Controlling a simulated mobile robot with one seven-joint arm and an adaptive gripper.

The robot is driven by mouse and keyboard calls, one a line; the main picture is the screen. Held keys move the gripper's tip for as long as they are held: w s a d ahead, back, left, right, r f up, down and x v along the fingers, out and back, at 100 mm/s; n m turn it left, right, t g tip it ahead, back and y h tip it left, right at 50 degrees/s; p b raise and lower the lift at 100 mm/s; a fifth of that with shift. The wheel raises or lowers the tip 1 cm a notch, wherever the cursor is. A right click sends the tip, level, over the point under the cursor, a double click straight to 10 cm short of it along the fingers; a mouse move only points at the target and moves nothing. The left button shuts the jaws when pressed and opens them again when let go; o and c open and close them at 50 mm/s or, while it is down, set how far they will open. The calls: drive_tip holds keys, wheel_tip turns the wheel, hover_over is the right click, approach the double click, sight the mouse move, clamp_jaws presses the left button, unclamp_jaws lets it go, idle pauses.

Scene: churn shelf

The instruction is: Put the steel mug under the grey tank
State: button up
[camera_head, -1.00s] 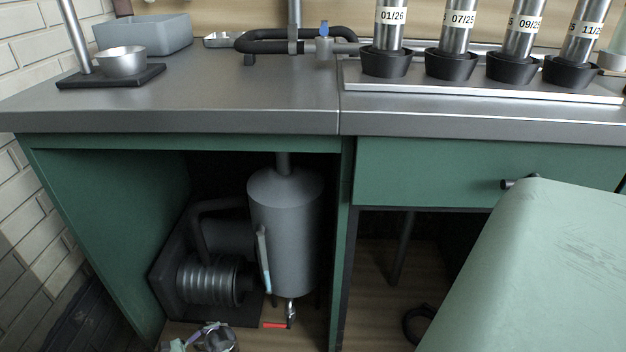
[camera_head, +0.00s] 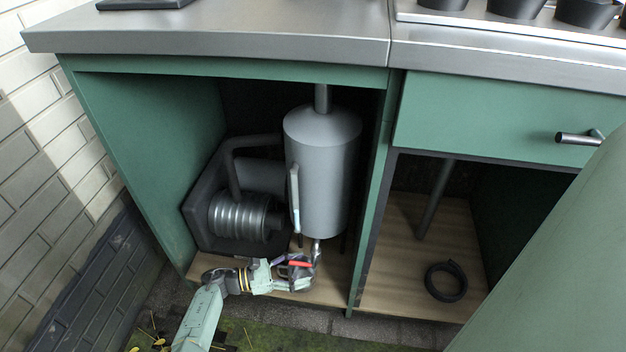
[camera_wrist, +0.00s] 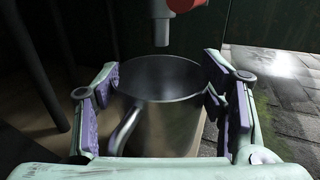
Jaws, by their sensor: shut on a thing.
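The grey tank (camera_head: 322,172) stands upright inside the open left cabinet. A tap with a red handle (camera_head: 301,264) hangs below it. The steel mug (camera_wrist: 163,115) is upright between the two fingers of my gripper (camera_wrist: 160,98) in the wrist view, with its handle toward the camera. My gripper is shut on the mug. In the head view my gripper (camera_head: 288,272) is low at the cabinet floor below the tank, and the mug there is mostly hidden by the fingers. In the wrist view the tap's spout (camera_wrist: 161,28) is above the mug's far rim.
A dark machine with a ribbed cylinder (camera_head: 240,217) stands left of the tank. The cabinet divider (camera_head: 372,225) is to the right. A black ring (camera_head: 446,281) lies on the right compartment's wooden floor. A drawer handle (camera_head: 578,138) sticks out above.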

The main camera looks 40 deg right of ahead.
sight(313, 270)
drive_tip(key=x, duration=0.4)
drive_tip(key=shift+s+d, duration=0.2)
drive_tip(key=shift+w+f+b, duration=0.1)
drive_tip(key=shift+f+b, duration=0.4)
drive_tip(key=shift+f, duration=0.15)
drive_tip(key=shift+a, duration=0.1)
drive_tip(key=shift+f, duration=0.1)
drive_tip(key=shift+f, duration=0.15)
drive_tip(key=o, duration=1.3)
drive_tip(key=shift+c, duration=0.2)
drive_tip(key=shift+w+a+r, duration=0.1)
drive_tip(key=shift+a+r, duration=0.05)
drive_tip(key=shift+r, duration=0.05)
drive_tip(key=v, duration=1.1)
drive_tip(key=shift+w+a+b, duration=0.15)
drive_tip(key=shift+a+b, duration=0.15)
